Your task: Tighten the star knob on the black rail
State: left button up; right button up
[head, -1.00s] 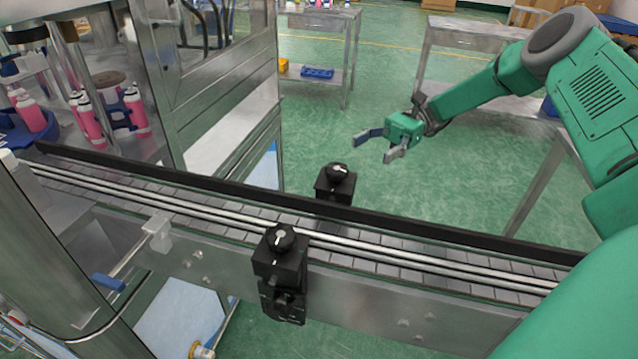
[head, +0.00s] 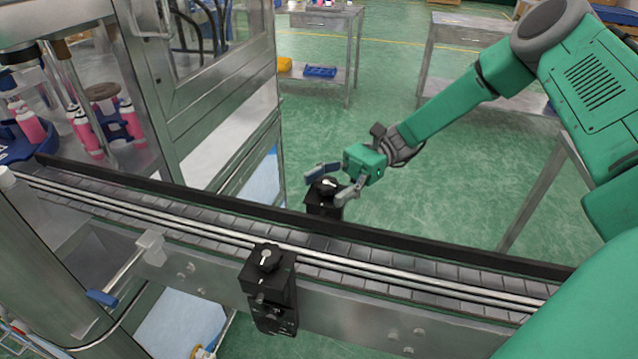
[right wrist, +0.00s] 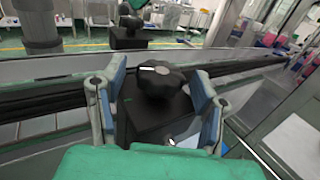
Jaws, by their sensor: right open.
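The black star knob (head: 326,187) sits on a black block on the far side of the conveyor, against the black rail (head: 420,240). My right gripper (head: 328,182) is open, with one finger on each side of this knob. In the right wrist view the star knob (right wrist: 157,83) lies between the two open fingers, with gaps visible on both sides. The knob's white mark points to the left there. My left gripper is not in view.
A second black knob (head: 266,257) stands on a block on the near side of the conveyor (head: 200,219). A steel machine frame (head: 215,100) with pink bottles (head: 132,121) is at the left.

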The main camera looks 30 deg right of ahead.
jog(key=d, duration=0.2)
jog(key=shift+d+f, duration=0.3)
jog(key=shift+d, duration=0.1)
jog(key=shift+a, duration=0.1)
jog(key=c, duration=0.6)
jog(key=shift+a, duration=0.55)
jog(key=c, duration=0.6)
jog(key=a, duration=0.3)
jog(key=shift+s+r, duration=0.1)
jog(key=shift+r, duration=0.3)
grip_shut()
jog(key=shift+a+r, duration=0.1)
jog(key=shift+a, duration=0.15)
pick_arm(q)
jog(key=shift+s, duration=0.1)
pick_arm(e)
jog(key=shift+d, duration=0.7)
